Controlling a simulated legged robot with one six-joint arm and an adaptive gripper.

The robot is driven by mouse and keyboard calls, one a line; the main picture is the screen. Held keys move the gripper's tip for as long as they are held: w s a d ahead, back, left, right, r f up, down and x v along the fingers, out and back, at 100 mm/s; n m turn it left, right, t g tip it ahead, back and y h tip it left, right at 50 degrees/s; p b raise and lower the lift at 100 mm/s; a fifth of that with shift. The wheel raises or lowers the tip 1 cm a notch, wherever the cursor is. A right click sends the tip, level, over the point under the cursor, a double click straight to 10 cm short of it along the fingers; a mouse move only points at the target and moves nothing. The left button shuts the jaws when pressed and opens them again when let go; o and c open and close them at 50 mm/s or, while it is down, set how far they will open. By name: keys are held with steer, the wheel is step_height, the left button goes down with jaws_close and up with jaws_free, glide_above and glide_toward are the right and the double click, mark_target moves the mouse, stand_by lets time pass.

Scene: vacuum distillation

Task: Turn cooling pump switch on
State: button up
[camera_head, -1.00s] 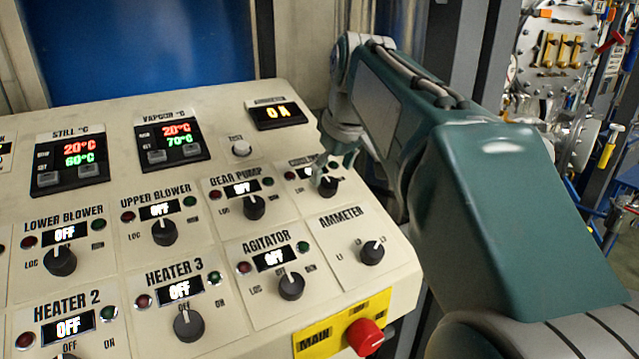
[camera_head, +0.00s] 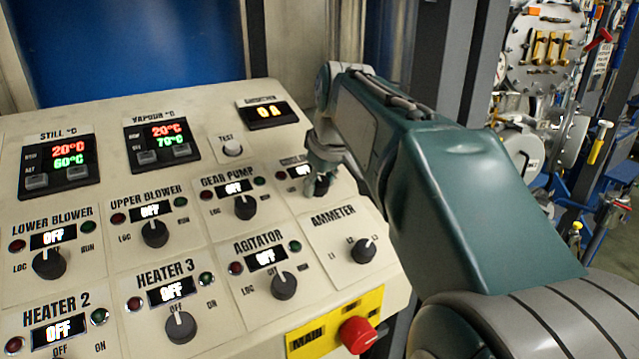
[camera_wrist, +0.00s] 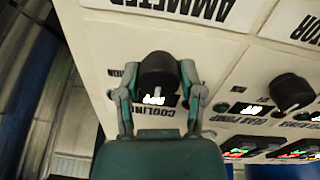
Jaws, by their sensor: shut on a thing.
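The cooling pump switch is a black rotary knob (camera_head: 322,184) at the upper right of the panel, partly hidden by my gripper in the head view. A small display (camera_head: 299,171) above it is partly covered, and its reading is hard to make out. In the wrist view the knob (camera_wrist: 158,75) sits between my fingers, with the partly covered label "COOLIN" beside it. My gripper (camera_head: 318,168) is at the panel, and in the wrist view my gripper (camera_wrist: 157,80) is shut on the knob, one finger on each side.
Other knobs are close by: gear pump (camera_head: 245,207) to the left, ammeter (camera_head: 363,250) below right, agitator (camera_head: 284,285) below left. A red button (camera_head: 357,335) on a yellow plate is at the panel's lower right. The gear pump and agitator displays read OFF.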

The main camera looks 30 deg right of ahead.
steer(key=shift+f+m, duration=0.15)
steer(key=shift+m, duration=0.15)
steer(key=m, duration=1.1)
steer(key=shift+f+g, duration=0.1)
steer(key=shift+g, duration=0.2)
steer(key=shift+m, duration=0.3)
steer(key=o, duration=1.2)
